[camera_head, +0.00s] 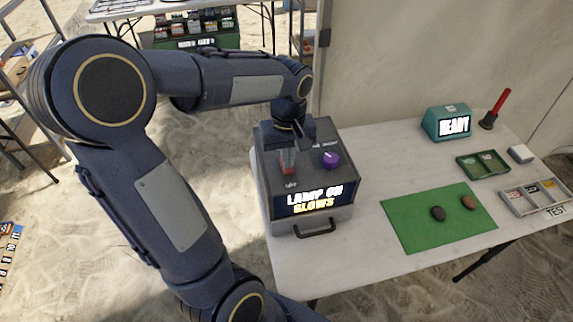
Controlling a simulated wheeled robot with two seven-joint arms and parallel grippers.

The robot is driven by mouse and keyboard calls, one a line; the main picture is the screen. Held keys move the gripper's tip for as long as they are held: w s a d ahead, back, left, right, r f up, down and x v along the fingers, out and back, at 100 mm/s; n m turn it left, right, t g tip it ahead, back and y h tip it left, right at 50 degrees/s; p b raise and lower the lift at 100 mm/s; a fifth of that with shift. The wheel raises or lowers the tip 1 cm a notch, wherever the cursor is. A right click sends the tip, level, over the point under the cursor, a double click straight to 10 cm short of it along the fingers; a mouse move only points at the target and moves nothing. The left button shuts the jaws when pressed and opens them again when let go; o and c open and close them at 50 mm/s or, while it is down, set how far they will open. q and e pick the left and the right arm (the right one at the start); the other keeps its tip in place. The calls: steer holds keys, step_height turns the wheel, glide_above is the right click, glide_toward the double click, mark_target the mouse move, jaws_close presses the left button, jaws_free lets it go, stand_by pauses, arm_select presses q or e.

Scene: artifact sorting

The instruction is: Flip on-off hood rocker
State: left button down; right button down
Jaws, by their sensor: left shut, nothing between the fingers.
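The grey hood box (323,222) stands at the left end of the white table, with a handle (315,228) on its front. Its lit display (314,199) reads "LAMP ON GLOWS". A red rocker (288,163) sits on the left of its sloped top, and a purple knob (330,159) sits to the right. My right gripper is out of view.
Behind are a teal "READY" device (446,123), a red-handled tool (495,108), a green tray (482,165) and a labelled sorting tray (535,197). Bare table lies between box and mat.

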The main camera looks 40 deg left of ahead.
arm_select(q)
steer(key=shift+f+b, duration=0.45)
steer(key=shift+f, duration=0.15)
stand_by(0.3)
step_height(320, 180, up, 7)
steer(key=p, duration=0.6)
steer(key=shift+r, duration=0.1)
stand_by(0.5)
steer(key=s+d+r+m+t+h, duration=0.2)
steer(key=s+d+m+t, duration=0.3)
steer(key=s, duration=0.8)
steer(key=d+m+h, duration=0.1)
steer(key=d+m, duration=0.2)
steer(key=d, duration=0.2)
steer(key=shift+s+d+m+t+h, duration=0.2)
steer(key=shift+m+t+h, duration=0.1)
steer(key=shift+h, duration=0.1)
